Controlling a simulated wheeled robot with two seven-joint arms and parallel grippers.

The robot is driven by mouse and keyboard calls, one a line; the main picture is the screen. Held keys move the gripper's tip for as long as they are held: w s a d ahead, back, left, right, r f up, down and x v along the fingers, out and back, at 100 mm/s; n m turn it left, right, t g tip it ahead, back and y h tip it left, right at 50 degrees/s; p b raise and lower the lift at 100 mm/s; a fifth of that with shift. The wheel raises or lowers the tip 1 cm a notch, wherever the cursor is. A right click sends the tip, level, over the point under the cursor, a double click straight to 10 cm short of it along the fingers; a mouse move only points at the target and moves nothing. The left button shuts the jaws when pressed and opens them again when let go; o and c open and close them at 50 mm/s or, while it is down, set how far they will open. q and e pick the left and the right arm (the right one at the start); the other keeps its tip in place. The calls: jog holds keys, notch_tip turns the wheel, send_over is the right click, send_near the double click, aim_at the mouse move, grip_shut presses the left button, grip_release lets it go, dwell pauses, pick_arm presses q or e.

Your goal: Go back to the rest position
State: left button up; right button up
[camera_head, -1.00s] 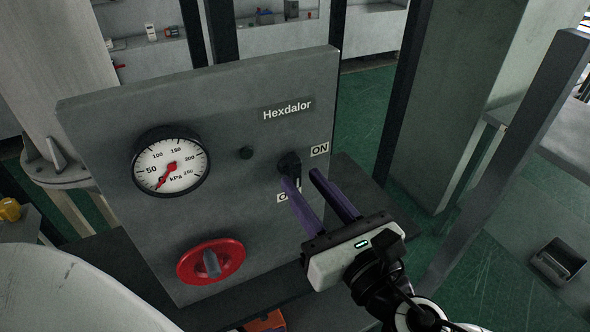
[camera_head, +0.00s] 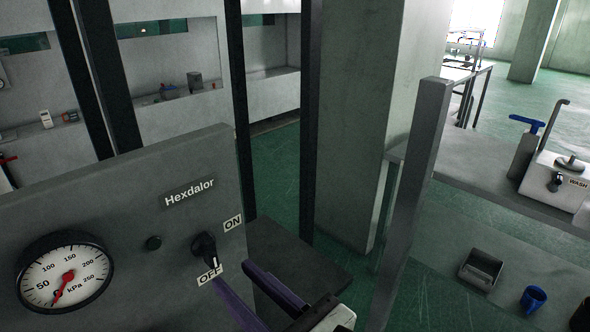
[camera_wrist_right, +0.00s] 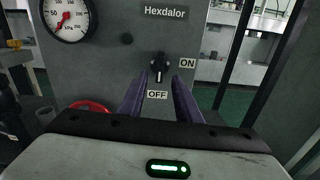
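My right gripper (camera_head: 246,285) reaches in at the bottom of the head view, its two purple fingers apart and empty. In the right wrist view the fingers (camera_wrist_right: 159,95) point at the grey Hexdalor panel (camera_wrist_right: 108,62), below and to either side of the black rotary switch (camera_wrist_right: 160,66). The switch (camera_head: 206,250) points down toward the OFF label (camera_head: 209,273); the ON label (camera_head: 233,222) is above and right of it. The fingers appear clear of the switch. My left gripper is not in view.
A pressure gauge (camera_head: 65,278) on the panel reads near zero. A red handwheel (camera_wrist_right: 90,106) shows partly in the wrist view. A grey post (camera_head: 415,190) stands right of the panel.

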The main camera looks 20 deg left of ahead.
jog(key=w+d+r+m+t+h, duration=0.1)
jog(key=w+d+m+t+h, duration=0.4)
jog(key=m, duration=1.2)
jog(key=d+f+m+g+h, duration=0.2)
jog(key=d+f+m+h, duration=0.4)
jog(key=d+f+m, duration=0.5)
jog(key=s+d+f+m+g+h, duration=0.2)
jog(key=s+d+f+m+g, duration=0.2)
jog(key=s+d+f+m, duration=0.55)
jog(key=s+d+f+m+g+h, duration=0.2)
jog(key=s+d+f+m+g, duration=0.35)
jog(key=s+d+m, duration=0.55)
jog(key=w+a+f+n+t+y, duration=0.1)
jog(key=w+a+f+t, duration=0.1)
jog(key=f, duration=0.4)
jog(key=w+a+f+n+t, duration=0.1)
jog(key=w+f+n+t, duration=0.1)
jog(key=w+f+t, duration=0.2)
jog(key=shift+a+f+y, duration=0.35)
jog(key=shift+f+y, duration=0.05)
jog(key=shift+f, duration=0.75)
